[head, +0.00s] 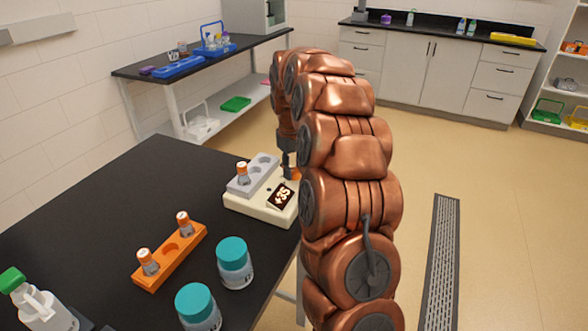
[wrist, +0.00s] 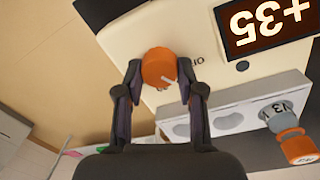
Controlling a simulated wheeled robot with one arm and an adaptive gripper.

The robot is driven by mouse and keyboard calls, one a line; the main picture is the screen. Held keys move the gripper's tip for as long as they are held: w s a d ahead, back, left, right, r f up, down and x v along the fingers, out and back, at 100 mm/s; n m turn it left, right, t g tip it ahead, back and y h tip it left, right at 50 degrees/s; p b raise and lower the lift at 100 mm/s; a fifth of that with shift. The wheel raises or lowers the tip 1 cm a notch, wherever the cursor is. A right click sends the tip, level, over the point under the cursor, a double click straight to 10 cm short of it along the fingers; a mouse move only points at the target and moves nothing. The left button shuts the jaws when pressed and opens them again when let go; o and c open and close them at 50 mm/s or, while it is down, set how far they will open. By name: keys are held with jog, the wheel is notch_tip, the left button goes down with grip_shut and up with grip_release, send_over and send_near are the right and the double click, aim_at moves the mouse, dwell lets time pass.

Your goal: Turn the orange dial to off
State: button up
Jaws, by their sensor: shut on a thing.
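The orange dial (wrist: 158,67) sits on the cream face of a heater unit (head: 256,207). In the wrist view my gripper (wrist: 159,82) has one finger on each side of the dial, closed on it. A white pointer line on the dial points toward the lower right in that view. An "OFF" mark (wrist: 197,62) is printed beside the dial, partly hidden by a finger. The unit's display (wrist: 268,22) reads +35, upside down in the wrist view. In the head view my arm hides most of the dial.
A grey block (head: 252,175) on the unit holds an orange-capped vial (head: 242,172). An orange rack (head: 170,257) with two vials and two teal-lidded jars (head: 234,262) stand on the black table (head: 85,215). A green-capped bottle (head: 38,301) is at the front left.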

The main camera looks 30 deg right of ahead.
aim_at(293, 172)
jog(key=n, duration=0.6)
jog(key=shift+n, duration=0.3)
dwell(0.4)
jog(key=o, duration=1.1)
jog(key=shift+o, duration=0.2)
jog(key=shift+r, duration=0.1)
notch_tip(293, 172, up, 12)
jog(key=shift+s+a, duration=0.25)
jog(key=shift+a, duration=0.05)
